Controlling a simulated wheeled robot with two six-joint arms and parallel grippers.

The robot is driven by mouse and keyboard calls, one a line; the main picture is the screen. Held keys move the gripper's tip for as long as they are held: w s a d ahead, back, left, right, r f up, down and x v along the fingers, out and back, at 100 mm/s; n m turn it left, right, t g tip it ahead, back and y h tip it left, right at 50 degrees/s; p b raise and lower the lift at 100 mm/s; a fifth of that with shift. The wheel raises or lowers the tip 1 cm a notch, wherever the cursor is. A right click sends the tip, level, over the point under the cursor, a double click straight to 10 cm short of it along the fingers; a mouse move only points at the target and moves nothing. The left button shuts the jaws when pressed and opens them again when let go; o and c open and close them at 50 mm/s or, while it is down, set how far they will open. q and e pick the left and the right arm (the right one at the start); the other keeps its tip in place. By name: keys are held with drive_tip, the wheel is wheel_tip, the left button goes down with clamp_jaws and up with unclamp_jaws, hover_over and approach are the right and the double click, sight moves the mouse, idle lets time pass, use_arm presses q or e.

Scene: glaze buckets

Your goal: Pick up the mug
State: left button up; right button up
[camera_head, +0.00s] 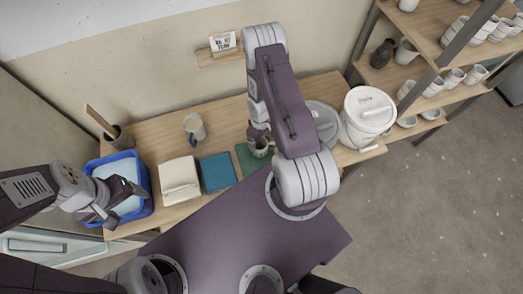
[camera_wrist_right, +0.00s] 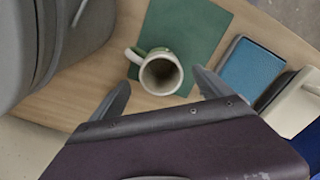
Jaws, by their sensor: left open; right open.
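The mug (camera_wrist_right: 160,74) is cream with green marks and stands upright on a green mat (camera_wrist_right: 196,32) in the right wrist view. Its handle points to the left there. In the head view the mug (camera_head: 262,149) is partly hidden by my right arm. My right gripper (camera_wrist_right: 163,92) is open, with its two fingertips apart on either side of the mug's near side; I cannot tell whether they touch it. My left gripper (camera_head: 121,205) is open and empty, over the blue tub at the far left.
A blue tub (camera_head: 149,209) stands at the left. Another mug (camera_head: 194,124), a cream block (camera_head: 179,181) and a blue block (camera_head: 217,172) are on the wooden table (camera_head: 158,137). White buckets (camera_head: 366,112) stand at the right, near shelves with pottery.

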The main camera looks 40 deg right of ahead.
drive_tip(key=b, duration=0.6)
hover_over(261, 145)
drive_tip(key=s+a, duration=0.2)
drive_tip(key=s, duration=0.1)
drive_tip(key=f, duration=0.5)
drive_tip(key=shift+w+f, duration=0.2)
drive_tip(key=shift+f, duration=0.15)
drive_tip(key=shift+r+p, duration=0.25)
drive_tip(key=shift+p, duration=0.15)
use_arm(q)
drive_tip(key=f, duration=0.5)
drive_tip(key=shift+a+f, duration=0.2)
drive_tip(key=shift+f, duration=0.2)
use_arm(e)
drive_tip(key=c, duration=1.8)
